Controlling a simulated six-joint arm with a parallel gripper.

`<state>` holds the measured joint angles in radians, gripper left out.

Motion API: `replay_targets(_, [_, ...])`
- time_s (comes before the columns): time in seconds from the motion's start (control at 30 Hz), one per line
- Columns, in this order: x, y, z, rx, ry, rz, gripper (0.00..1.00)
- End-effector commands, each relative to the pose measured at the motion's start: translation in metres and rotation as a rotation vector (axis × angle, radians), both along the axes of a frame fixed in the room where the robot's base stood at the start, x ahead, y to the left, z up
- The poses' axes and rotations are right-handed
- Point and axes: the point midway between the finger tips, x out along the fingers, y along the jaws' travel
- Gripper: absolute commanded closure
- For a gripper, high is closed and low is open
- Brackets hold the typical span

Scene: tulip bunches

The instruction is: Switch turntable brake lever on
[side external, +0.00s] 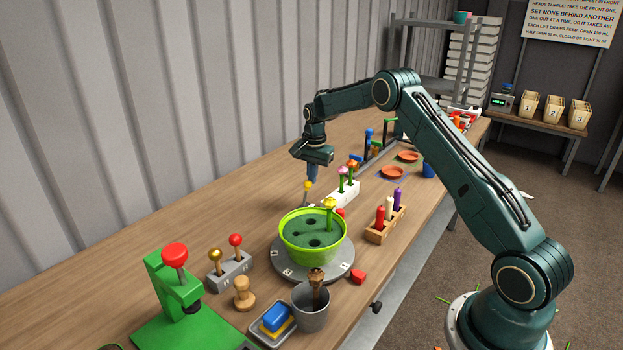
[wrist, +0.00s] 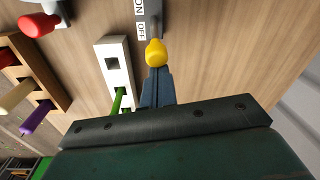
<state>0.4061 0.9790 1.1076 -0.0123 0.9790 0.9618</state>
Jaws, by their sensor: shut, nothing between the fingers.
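A lever with a yellow knob (side external: 307,185) stands on the wooden bench behind the lime-green pot. In the wrist view its yellow knob (wrist: 156,52) is just beyond my fingertips, on a grey base (wrist: 153,15) marked ON and OFF. The knob leans to the OFF side, toward my gripper. My gripper (side external: 312,179) is shut and empty, pointing down right beside the knob; its fingers show together in the wrist view (wrist: 157,74). I cannot tell whether they touch. The grey turntable (side external: 345,272) carries the pot (side external: 312,252).
A white block (side external: 344,194) with flowers stands close to my gripper; it also shows in the wrist view (wrist: 112,60). A wooden rack (side external: 379,234) holds coloured pegs. A grey box with two levers (side external: 230,275) is front left. The bench left of my gripper is clear.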

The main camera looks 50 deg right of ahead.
Motion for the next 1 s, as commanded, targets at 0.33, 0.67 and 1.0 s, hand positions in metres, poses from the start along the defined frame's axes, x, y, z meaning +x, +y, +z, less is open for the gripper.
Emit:
replay_targets(0.33, [0.0,0.004,0.002,-0.033,0.0,0.001,1.0])
replay_targets(0.67, [0.0,0.01,0.004,-0.084,-0.001,0.003,1.0])
replay_targets(1.0, [0.001,0.027,0.009,-0.243,0.0,0.004,1.0])
